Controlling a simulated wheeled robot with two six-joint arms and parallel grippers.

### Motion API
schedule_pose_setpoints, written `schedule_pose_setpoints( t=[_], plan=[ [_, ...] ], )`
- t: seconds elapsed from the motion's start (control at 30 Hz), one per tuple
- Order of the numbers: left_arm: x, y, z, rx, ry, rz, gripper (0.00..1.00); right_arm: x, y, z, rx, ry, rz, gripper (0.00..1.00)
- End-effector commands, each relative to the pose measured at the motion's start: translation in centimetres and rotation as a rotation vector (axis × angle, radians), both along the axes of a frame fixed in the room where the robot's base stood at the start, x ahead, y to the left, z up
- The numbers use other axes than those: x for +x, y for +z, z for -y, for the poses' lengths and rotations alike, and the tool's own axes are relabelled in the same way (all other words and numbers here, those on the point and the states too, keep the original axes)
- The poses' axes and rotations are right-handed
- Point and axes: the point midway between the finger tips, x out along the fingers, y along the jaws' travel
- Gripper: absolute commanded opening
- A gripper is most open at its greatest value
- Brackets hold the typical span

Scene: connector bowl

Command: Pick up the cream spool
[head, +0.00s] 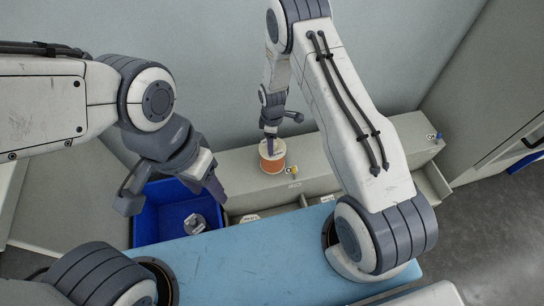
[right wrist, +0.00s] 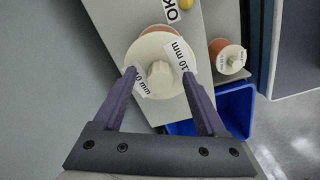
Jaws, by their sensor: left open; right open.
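The cream spool (head: 272,163) stands upright on a grey bench in the head view, with a cream top and an orange winding. It also shows in the right wrist view (right wrist: 159,70) with its pale hub and labels reading "mm". My right gripper (right wrist: 158,75) is open, its purple fingertips overlapping the left and right edges of the spool's flange. I cannot tell whether they touch it. In the head view the right gripper (head: 271,140) is directly at the spool's top. My left gripper (head: 172,200) is open and empty over the blue bin.
The blue bin (head: 148,222) holds a small grey object. The grey bench (head: 320,160) carries a yellow knob beside the spool. A light blue mat (head: 250,265) lies in front. A second, orange-wound spool (right wrist: 228,60) shows in the right wrist view.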

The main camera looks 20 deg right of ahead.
Motion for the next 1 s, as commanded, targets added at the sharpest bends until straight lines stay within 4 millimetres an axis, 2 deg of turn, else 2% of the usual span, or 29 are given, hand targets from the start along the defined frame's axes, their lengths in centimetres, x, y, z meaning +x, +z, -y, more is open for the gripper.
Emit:
schedule_pose_setpoints(
  t=[0.1,0.3,0.5,1.0],
  plan=[
    [0.00,-0.12,0.00,0.000,0.000,0.000,0.50,0.01,-0.68,0.00,0.000,0.000,0.001,0.74],
    [0.00,-0.09,-0.01,0.000,0.000,0.000,0.50,0.02,-0.65,0.00,0.000,0.000,0.001,0.74],
    [0.00,-0.10,0.00,0.000,0.000,0.000,0.50,0.02,-0.63,0.00,0.000,-0.001,0.001,0.00],
    [0.00,-0.09,-0.01,0.000,0.000,0.000,0.50,0.02,-0.60,0.01,0.000,-0.001,0.001,0.00]
  ],
)
